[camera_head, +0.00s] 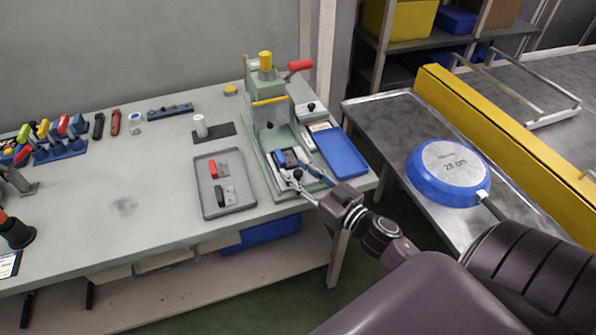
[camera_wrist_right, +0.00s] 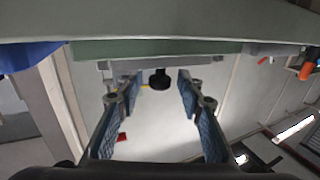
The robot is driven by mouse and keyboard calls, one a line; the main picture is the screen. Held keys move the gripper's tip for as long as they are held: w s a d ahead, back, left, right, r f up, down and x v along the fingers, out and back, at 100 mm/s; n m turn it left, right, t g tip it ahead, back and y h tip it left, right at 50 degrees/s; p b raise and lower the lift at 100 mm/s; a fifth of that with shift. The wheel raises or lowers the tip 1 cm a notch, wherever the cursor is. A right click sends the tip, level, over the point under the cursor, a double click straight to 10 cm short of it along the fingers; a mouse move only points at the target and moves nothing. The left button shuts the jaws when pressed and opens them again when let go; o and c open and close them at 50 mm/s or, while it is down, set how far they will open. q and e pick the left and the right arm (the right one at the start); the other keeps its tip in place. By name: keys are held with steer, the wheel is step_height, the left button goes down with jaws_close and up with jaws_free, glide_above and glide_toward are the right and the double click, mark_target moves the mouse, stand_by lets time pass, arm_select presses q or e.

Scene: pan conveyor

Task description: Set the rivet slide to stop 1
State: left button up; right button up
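The green rivet press (camera_head: 268,115) stands at the right end of the bench, with a yellow cap on top and a red handle. My right gripper (camera_head: 297,165) is low over the front of the press base. In the right wrist view my right gripper (camera_wrist_right: 160,85) is open, with its blue-padded fingers wide apart. A black knob (camera_wrist_right: 160,79), seemingly that of the rivet slide, shows in the gap between the fingers, with space on both sides. My gripper hides most of the slide in the head view, so its stop cannot be read. My left gripper is not in view.
A grey tray (camera_head: 224,205) with a red and a black part lies left of the press. A blue tray (camera_head: 341,152) lies to its right. A blue pan (camera_head: 447,173) lies on the metal conveyor table (camera_head: 378,118). The bench middle is clear.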

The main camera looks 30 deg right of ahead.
mark_target(292, 166)
jaws_close()
steer(key=shift+w+d+p, duration=0.1)
steer(key=shift+w+d, duration=0.1)
steer(key=shift+w, duration=0.55)
steer(key=shift+w+d+p, duration=0.1)
steer(key=shift+w+d, duration=0.05)
steer(key=shift+w, duration=0.6)
steer(key=shift+w+d+p, duration=0.1)
steer(key=shift+w+d, duration=0.1)
steer(key=shift+w, duration=0.55)
steer(key=shift+s, duration=0.1)
jaws_free()
steer(key=s, duration=0.4)
steer(key=s+d, duration=0.1)
steer(key=s, duration=0.3)
steer(key=s+d, duration=0.1)
steer(key=s, duration=0.2)
steer(key=shift+s, duration=0.4)
